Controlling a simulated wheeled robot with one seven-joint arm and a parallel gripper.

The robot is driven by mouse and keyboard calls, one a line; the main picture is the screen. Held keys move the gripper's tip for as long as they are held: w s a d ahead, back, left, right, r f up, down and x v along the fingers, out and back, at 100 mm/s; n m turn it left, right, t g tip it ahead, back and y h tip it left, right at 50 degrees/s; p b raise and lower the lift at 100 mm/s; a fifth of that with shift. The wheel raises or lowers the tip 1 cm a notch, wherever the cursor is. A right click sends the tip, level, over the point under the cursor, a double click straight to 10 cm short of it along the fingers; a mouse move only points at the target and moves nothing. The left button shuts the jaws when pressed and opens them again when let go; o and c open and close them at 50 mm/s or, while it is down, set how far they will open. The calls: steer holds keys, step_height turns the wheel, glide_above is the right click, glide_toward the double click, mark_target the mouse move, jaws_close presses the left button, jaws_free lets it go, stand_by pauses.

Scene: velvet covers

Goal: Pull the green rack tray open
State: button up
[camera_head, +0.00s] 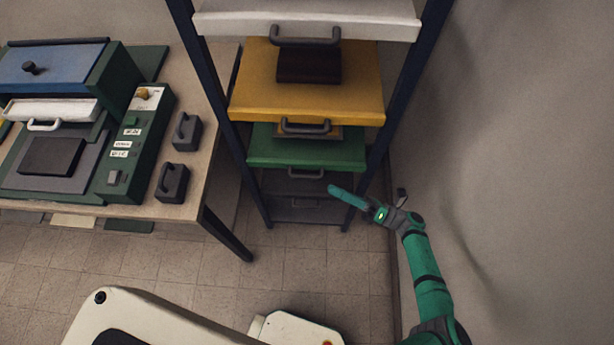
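The green rack tray (265,152) sits in a dark blue-framed rack, below a yellow tray (255,92) and a white tray (230,22). A grey handle (305,173) shows at the middle of its front edge. Part of a brownish item (322,133) shows on it, mostly hidden by the yellow tray's front and handle. My gripper (338,192) is at the rack's lower right, its teal tip pointing left. In the picture it is below and right of the green tray's handle, apart from it. Whether its fingers are open cannot be told from this angle.
Darker trays (290,187) lie below the green one. A wooden table (190,210) at left holds a green-and-blue machine (60,68) and two dark handled blocks (187,133) (172,183). A grey wall (520,150) stands close on the right.

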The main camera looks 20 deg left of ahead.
mark_target(307, 177)
steer(key=x, duration=1)
steer(key=shift+a, duration=0.25)
jaws_close()
